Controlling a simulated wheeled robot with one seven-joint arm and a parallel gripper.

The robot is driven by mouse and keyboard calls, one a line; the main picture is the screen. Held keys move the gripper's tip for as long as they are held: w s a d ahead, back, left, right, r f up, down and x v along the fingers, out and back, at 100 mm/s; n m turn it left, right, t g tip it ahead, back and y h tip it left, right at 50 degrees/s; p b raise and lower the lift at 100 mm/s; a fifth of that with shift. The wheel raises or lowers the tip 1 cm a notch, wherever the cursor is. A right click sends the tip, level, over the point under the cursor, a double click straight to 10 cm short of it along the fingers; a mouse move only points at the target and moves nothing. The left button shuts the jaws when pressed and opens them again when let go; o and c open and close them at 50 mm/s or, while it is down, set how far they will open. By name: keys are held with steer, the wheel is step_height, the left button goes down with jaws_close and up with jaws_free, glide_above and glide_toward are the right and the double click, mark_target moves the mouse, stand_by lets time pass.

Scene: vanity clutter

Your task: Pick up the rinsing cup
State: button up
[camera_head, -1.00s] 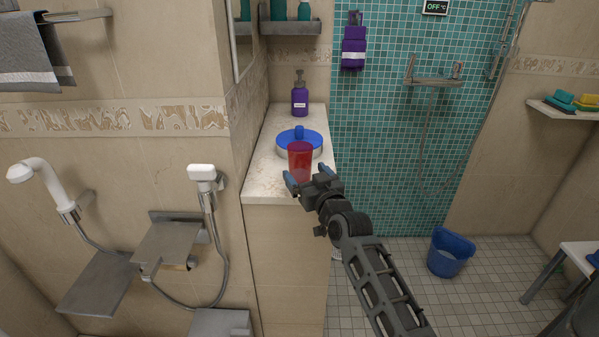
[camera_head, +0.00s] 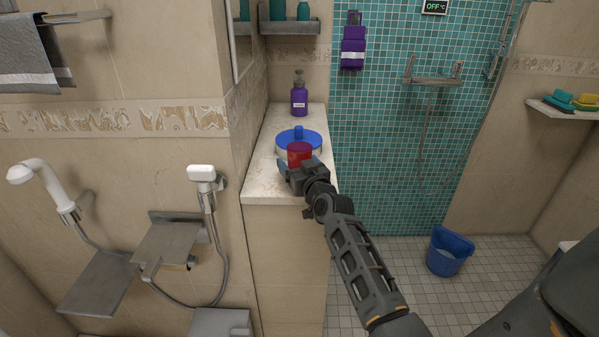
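The rinsing cup, a red tumbler (camera_head: 299,152), stands upright near the front of the pale vanity counter (camera_head: 261,184). Its upper part shows; its lower part is hidden behind my gripper (camera_head: 300,165). My gripper is right at the cup from the front, with a blue-tipped finger just left of it. The right finger is mostly hidden, so I cannot tell whether the fingers touch the cup or have closed on it.
A round container with a blue lid (camera_head: 309,137) stands close behind the cup. A purple pump bottle (camera_head: 299,97) is at the back of the counter. The tiled wall rises on the left. A blue bucket (camera_head: 449,252) is on the floor at right.

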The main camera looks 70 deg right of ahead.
steer(key=c, duration=0.8)
steer(key=shift+r, duration=0.25)
